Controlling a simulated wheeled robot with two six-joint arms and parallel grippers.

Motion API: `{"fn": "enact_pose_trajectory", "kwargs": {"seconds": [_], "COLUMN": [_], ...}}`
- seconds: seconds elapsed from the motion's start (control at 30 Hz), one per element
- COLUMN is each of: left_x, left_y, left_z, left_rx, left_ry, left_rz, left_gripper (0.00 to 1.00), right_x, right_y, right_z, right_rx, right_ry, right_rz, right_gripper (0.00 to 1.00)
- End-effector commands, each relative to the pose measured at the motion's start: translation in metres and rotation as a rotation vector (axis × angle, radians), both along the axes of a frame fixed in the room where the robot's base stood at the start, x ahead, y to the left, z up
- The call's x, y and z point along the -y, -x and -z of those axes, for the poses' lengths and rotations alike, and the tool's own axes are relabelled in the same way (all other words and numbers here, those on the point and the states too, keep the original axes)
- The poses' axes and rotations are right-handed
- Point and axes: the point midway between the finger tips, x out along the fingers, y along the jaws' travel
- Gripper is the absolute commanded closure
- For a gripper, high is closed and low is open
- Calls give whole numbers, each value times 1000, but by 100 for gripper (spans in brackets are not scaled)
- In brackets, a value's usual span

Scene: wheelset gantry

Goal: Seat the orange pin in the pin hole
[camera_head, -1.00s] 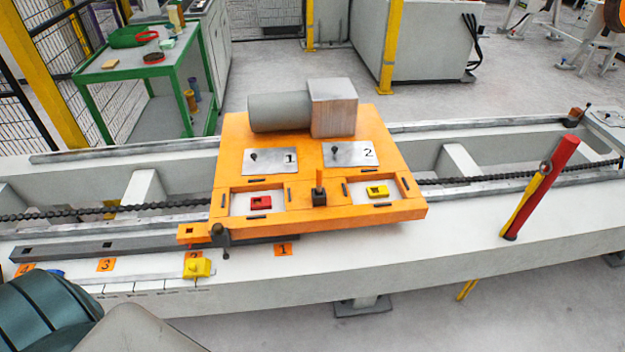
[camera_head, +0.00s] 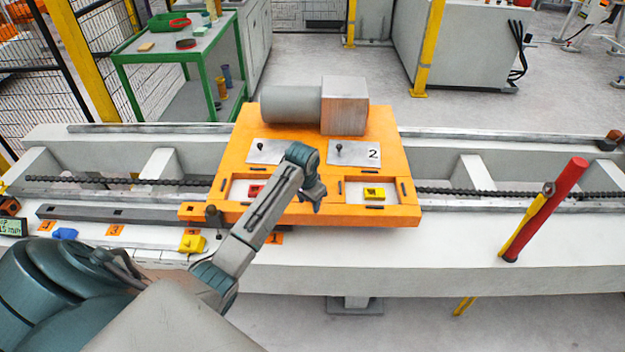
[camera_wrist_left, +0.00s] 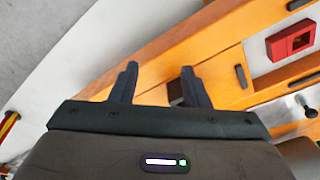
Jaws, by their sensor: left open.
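My left gripper (camera_head: 316,202) is over the front middle of the orange carriage plate (camera_head: 234,150), between the red and yellow blocks. In the left wrist view its two fingers (camera_wrist_left: 160,85) are apart, above orange plate. A dark block (camera_wrist_left: 175,90) shows partly beside the right finger. I cannot make out the orange pin in either current view; my gripper covers the spot where it stood upright in its black block. An orange tab (camera_head: 188,209) sticks out at the plate's front left. I cannot tell which opening is the pin hole. My right gripper is not in view.
The red block (camera_wrist_left: 290,42) and yellow block (camera_head: 374,194) sit in pockets of the plate. A grey cylinder with a square block (camera_head: 344,105) lies at the back. A red-handled lever (camera_head: 545,205) stands right. A yellow piece (camera_head: 192,243) sits on the front ledge.

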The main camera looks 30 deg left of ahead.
Motion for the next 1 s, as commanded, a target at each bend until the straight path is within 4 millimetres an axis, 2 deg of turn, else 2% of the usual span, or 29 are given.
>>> {"fn": "enact_pose_trajectory", "kwargs": {"seconds": [0.03,0.13,0.2,0.3,0.4,0.47,0.7,1.0], "left_x": [-9,-20,-26,-33,-37,-38,-37,-38], "left_y": [-19,-40,-50,-59,-65,-66,-72,-76], "left_z": [-33,-78,-100,-122,-133,-132,-97,-70], "left_rx": [7,-1,-7,-13,-16,-18,-20,-20], "left_ry": [3,17,28,40,47,50,51,52], "left_rz": [3,13,18,22,24,24,24,23], "left_gripper": [58,58,58,58,58,58,58,58], "right_x": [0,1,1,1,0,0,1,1], "right_y": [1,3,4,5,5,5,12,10], "right_z": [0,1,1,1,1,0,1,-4], "right_rx": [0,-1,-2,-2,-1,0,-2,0], "right_ry": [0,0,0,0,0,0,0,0], "right_rz": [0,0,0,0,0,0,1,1], "right_gripper": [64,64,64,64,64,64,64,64]}}
